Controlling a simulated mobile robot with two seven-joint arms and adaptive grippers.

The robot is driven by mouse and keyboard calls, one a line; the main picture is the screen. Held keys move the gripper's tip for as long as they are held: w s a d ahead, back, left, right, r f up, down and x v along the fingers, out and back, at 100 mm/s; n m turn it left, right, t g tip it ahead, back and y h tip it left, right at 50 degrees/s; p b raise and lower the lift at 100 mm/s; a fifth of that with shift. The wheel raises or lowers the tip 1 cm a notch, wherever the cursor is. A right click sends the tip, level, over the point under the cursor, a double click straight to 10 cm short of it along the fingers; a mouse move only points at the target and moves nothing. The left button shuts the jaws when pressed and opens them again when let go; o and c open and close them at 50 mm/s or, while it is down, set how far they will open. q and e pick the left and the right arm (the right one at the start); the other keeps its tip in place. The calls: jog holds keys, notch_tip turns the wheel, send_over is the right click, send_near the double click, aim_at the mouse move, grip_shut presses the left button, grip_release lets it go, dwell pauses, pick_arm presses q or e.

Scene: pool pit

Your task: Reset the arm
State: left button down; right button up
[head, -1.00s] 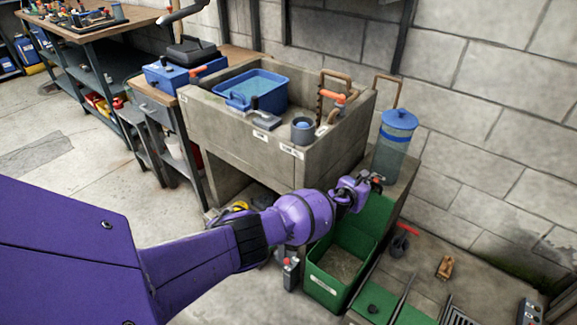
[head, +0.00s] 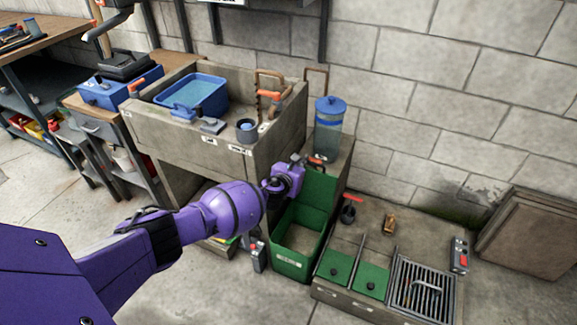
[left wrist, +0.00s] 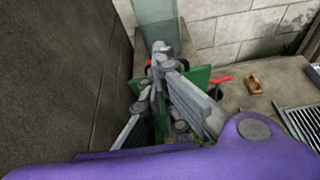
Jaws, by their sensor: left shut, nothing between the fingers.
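My left arm comes in from the left in the head view, purple and stretched out. Its gripper (head: 314,160) is in front of the blue-lidded clear canister (head: 328,135) and above the green open bin (head: 290,265), beside the grey sink's right wall. In the left wrist view the grey fingers (left wrist: 160,52) are together and empty, with the clear canister (left wrist: 158,18) behind them and green bin parts below. Whether the gripper touches anything is hard to tell. My right gripper is in neither view.
The stone sink (head: 165,130) holds a blue basin (head: 205,92) and stands close left of the gripper. A low ledge at right carries a metal grate (head: 422,290), a red-handled tool (head: 348,212) and a small brown block (head: 389,224). Open floor lies at lower left.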

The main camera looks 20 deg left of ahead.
pick_arm(q)
jog(key=s+d+r+n+h, duration=0.2)
jog(key=s+d+n, duration=0.2)
jog(key=d+n, duration=0.55)
jog(key=s+d+f+n+g+h+p, duration=0.1)
jog(key=s+d+n+p, duration=0.1)
jog(key=s+n, duration=0.5)
jog(key=s+d+f+n+g+p, duration=0.1)
jog(key=s+d+n+p, duration=0.2)
jog(key=s, duration=0.5)
jog(key=s+a+n+g+y+p, duration=0.1)
jog(key=s+a+n, duration=0.2)
jog(key=s, duration=1)
jog(key=s+a+r+n+g+y+p, duration=0.1)
jog(key=s+a+n+p, duration=0.1)
jog(key=s+n, duration=0.6)
jog(key=s+a+n+y+p, duration=0.1)
jog(key=s+a+n, duration=0.4)
jog(key=s, duration=1.3)
jog(key=shift+r+g+p, duration=0.15)
jog(key=shift+g+p, duration=0.25)
jog(key=shift+p, duration=0.25)
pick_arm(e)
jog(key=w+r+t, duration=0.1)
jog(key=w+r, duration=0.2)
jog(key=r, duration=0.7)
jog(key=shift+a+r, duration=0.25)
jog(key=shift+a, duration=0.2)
